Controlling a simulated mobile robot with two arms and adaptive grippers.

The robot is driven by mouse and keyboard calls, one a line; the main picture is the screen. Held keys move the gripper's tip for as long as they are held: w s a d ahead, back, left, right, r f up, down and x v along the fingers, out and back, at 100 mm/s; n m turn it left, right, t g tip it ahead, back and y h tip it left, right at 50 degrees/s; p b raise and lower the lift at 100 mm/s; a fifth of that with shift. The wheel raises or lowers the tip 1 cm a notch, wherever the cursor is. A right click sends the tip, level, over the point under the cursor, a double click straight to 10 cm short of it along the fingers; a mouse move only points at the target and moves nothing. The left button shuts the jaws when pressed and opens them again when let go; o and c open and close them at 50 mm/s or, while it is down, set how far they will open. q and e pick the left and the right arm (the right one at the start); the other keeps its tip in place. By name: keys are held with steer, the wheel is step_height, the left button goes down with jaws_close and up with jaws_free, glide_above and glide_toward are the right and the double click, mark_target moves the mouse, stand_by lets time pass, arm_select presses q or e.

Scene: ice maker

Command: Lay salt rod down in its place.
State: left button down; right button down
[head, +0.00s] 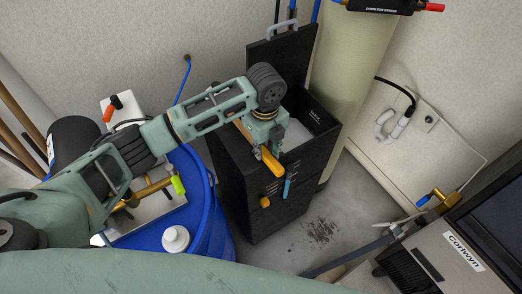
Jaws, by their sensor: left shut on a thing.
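My left gripper (262,142) is at the black salt bin (247,195), at its open top. It is shut on the salt rod (270,160), a thin rod with an orange-yellow end that slants down past the bin's front rim. The fingers and the arm hide part of the rod, so I cannot tell whether it touches the rim. White salt (297,136) shows inside the bin. My right gripper is not in view.
The bin's lid (285,55) stands open behind. A blue-handled tool (287,187) hangs at the bin's front. A blue drum (215,225) with brass fittings and a white cap (175,238) stands left. A tan tank (348,75) rises behind right. The grey machine (455,255) is lower right.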

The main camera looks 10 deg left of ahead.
arm_select(q)
steer(key=shift+a+f, duration=0.15)
steer(key=shift+a, duration=0.15)
steer(key=shift+f, duration=0.25)
step_height(320, 180, down, 3)
steer(key=p, duration=0.2)
steer(key=shift+r+p, duration=0.2)
steer(key=shift+p, duration=0.1)
steer(key=shift+f, duration=0.3)
steer(key=shift+f, duration=0.2)
steer(key=c, duration=1.5)
jaws_free()
steer(key=shift+c, duration=0.2)
